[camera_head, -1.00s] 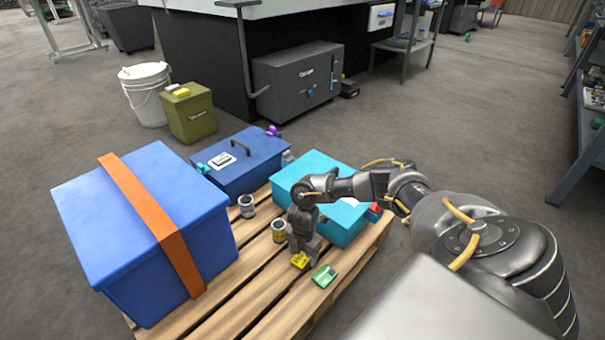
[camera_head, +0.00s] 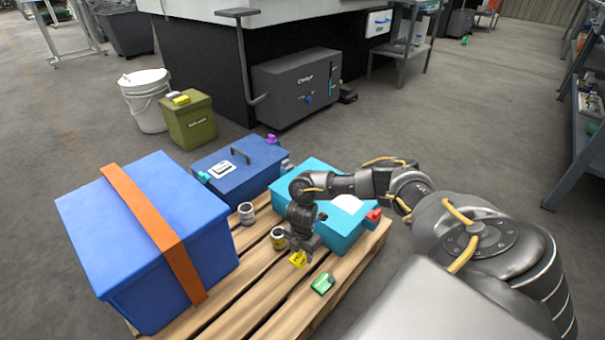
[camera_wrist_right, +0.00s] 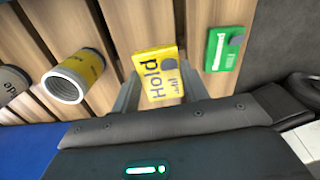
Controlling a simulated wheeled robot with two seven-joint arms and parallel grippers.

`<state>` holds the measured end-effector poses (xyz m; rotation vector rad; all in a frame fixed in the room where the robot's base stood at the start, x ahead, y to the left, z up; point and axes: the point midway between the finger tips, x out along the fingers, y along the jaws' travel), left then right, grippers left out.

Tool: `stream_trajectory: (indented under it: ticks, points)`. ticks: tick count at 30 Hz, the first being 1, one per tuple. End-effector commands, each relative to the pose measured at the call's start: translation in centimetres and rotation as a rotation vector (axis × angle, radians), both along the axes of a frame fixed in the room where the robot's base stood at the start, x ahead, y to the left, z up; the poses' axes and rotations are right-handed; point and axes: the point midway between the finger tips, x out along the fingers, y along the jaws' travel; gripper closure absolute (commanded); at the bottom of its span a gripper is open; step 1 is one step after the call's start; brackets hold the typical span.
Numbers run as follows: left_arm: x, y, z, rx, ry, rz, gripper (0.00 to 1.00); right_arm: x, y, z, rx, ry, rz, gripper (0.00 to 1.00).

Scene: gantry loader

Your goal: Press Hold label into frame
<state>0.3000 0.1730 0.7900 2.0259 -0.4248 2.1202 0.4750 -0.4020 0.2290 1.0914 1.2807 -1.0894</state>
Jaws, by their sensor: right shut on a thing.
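The yellow Hold label (camera_head: 298,259) is in my right gripper (camera_head: 301,250), over the front part of the pallet. In the right wrist view the label (camera_wrist_right: 158,76) sits between the two fingers of the gripper (camera_wrist_right: 160,88), its word "Hold" showing, with a small dark block on its face. The label looks tilted and close above the slats; the exact gap is hard to tell. A teal box (camera_head: 292,181) behind my right gripper has a white patch on top, partly hidden by my arm. I cannot make out a label frame for certain. My left gripper is not in view.
A green label (camera_head: 323,283) lies on the pallet (camera_head: 255,305) just right of the gripper. A large blue box (camera_head: 135,225) and a blue case (camera_head: 236,168) occupy the pallet's left and back.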

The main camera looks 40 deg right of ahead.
Motion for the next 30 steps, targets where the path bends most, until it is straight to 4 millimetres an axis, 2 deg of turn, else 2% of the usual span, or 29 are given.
stream_trajectory:
  ticks: [1,6,15,19,23,26,30]
  points:
    - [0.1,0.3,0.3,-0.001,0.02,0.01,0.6,0.0,0.0,1.5,0.0,0.0,0.001,0.77]
    - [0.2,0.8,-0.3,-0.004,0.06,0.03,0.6,0.0,-0.1,3.7,-0.001,0.0,0.0,0.77]
    - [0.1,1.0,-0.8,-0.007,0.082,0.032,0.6,0.0,0.0,4.9,-0.001,0.001,0.0,0.77]
    - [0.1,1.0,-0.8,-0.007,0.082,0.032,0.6,0.6,0.8,5.5,0.0,-0.002,-0.016,0.77]
    - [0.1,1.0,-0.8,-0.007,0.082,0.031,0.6,2.2,3.3,7.8,0.001,-0.008,-0.074,0.77]
    - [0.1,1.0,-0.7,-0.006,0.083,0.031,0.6,3.7,6.0,10.6,0.001,-0.01,-0.151,0.77]
    - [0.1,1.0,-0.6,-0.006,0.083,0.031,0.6,5.2,10.3,15.6,0.0,-0.009,-0.284,0.77]
